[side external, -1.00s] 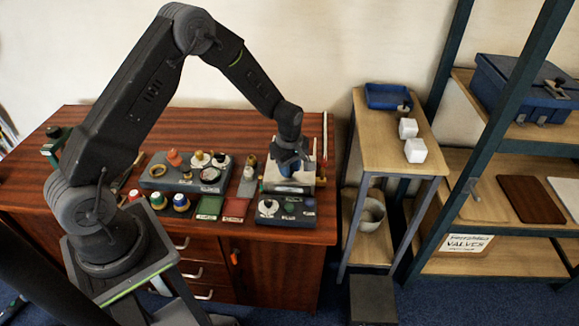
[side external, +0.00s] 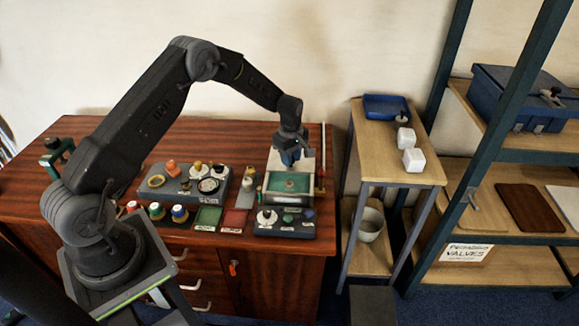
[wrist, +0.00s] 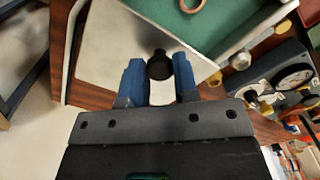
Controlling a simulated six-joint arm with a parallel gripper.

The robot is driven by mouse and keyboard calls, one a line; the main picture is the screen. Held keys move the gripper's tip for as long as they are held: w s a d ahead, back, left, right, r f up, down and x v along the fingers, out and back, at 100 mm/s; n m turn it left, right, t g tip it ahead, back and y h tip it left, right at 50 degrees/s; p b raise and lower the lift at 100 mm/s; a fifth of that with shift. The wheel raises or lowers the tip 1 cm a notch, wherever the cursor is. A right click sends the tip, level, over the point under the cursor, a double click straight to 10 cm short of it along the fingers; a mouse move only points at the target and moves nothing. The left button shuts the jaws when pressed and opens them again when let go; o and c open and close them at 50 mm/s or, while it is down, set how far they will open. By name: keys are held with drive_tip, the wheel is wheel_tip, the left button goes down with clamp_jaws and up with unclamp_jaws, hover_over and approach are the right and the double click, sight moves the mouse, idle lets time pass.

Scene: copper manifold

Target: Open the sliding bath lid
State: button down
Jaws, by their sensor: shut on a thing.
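The bath (side external: 292,197) is a pale box near the right end of the wooden bench, with a green interior showing at its front. Its pale sliding lid (wrist: 118,45) lies back toward the wall, so the bath is uncovered over much of its opening. In the wrist view the green inside (wrist: 225,22) shows beside the lid's edge, with a copper ring (wrist: 192,4) in it. My gripper (side external: 290,157) is over the lid, its blue fingers (wrist: 158,72) shut on the lid's black knob (wrist: 160,64).
A grey tray of fittings (side external: 187,185) stands left of the bath. A dark block with small parts (side external: 285,224) sits in front of it. A thin upright rod (side external: 322,150) stands close on the right. A side table with a blue tray (side external: 386,106) lies beyond the bench.

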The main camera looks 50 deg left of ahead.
drive_tip(key=shift+w+a, duration=0.2)
drive_tip(key=shift+w, duration=0.05)
drive_tip(key=c, duration=0.9)
unclamp_jaws()
drive_tip(key=shift+o, duration=0.2)
wheel_tip(320, 180, up, 14)
